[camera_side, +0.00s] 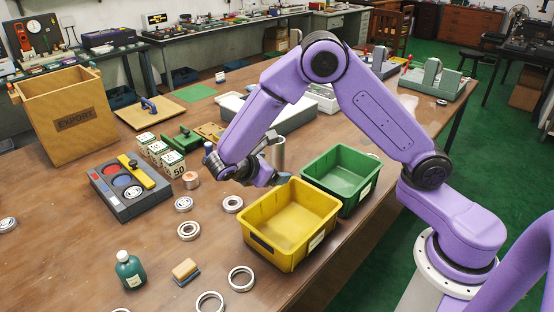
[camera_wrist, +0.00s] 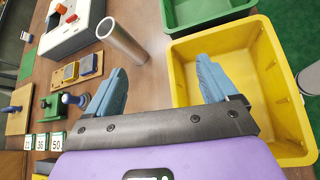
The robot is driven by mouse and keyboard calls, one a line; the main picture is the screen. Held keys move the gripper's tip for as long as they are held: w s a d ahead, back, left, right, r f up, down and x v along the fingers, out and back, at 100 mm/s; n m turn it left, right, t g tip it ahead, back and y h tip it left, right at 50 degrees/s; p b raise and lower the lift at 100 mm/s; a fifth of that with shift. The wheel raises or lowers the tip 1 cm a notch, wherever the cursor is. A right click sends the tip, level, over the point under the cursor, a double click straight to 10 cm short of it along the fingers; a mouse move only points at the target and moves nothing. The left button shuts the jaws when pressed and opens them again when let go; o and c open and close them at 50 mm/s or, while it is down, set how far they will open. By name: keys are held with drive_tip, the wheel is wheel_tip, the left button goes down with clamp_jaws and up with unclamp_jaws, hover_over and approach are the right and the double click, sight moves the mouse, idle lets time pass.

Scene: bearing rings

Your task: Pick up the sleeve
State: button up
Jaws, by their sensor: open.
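The sleeve, a plain grey metal tube (camera_side: 279,154), stands upright on the wooden table just beyond my gripper (camera_side: 274,162), which partly overlaps it in the side view. In the wrist view the sleeve (camera_wrist: 122,41) shows its open round end and lies ahead of the fingers, nearer the left one. My gripper (camera_wrist: 160,82) is open, with two blue-grey fingers wide apart and nothing between them. I cannot tell the exact gap between the fingers and the sleeve.
A yellow bin (camera_side: 290,225) and a green bin (camera_side: 341,178) stand right of the sleeve. A white and grey case (camera_wrist: 70,22) is behind it. Small numbered boxes (camera_side: 158,151) and a grey tray (camera_side: 128,190) stand left. Several bearing rings (camera_side: 189,231) lie in front.

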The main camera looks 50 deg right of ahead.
drive_tip(key=w+d+f+n+h, duration=0.2)
drive_tip(key=w+f+h, duration=0.1)
drive_tip(key=w+f, duration=0.25)
drive_tip(key=n+t+h, duration=0.2)
drive_tip(key=h, duration=0.1)
approach(273, 160)
drive_tip(key=shift+d, duration=0.25)
drive_tip(key=x, duration=1.2)
drive_tip(key=shift+d, duration=0.15)
clamp_jaws()
drive_tip(key=shift+w+r, duration=0.1)
